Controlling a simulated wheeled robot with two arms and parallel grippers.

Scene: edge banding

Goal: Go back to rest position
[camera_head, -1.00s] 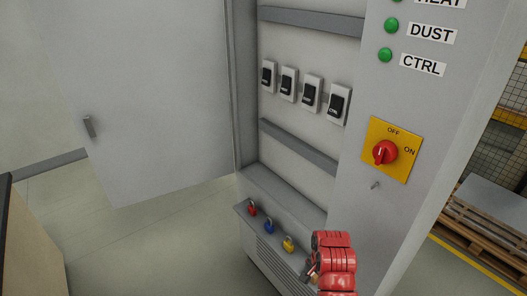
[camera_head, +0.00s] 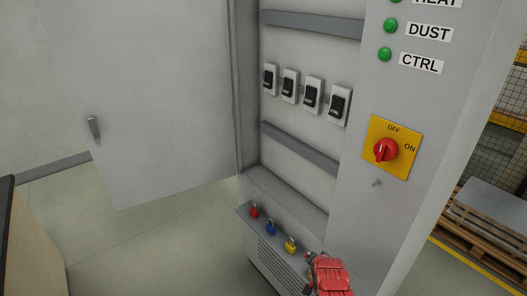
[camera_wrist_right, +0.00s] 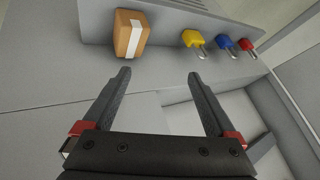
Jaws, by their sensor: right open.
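My right arm, red, enters at the bottom right of the head view, with its gripper (camera_head: 309,258) mostly hidden by the wrist, low in front of the cabinet (camera_head: 300,180). In the right wrist view the right gripper (camera_wrist_right: 160,76) is open, with nothing between its two dark fingers. A brown box with a white stripe (camera_wrist_right: 131,35) is on the ledge, beyond the left finger and apart from it. My left gripper is not in view.
Red (camera_head: 254,212), blue (camera_head: 270,228) and yellow (camera_head: 291,245) padlocks line the cabinet's ledge. The open cabinet door (camera_head: 150,110) is at left. A red rotary switch (camera_head: 386,150) is on a yellow plate. A wooden table edge (camera_head: 25,240) is at lower left; floor between is clear.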

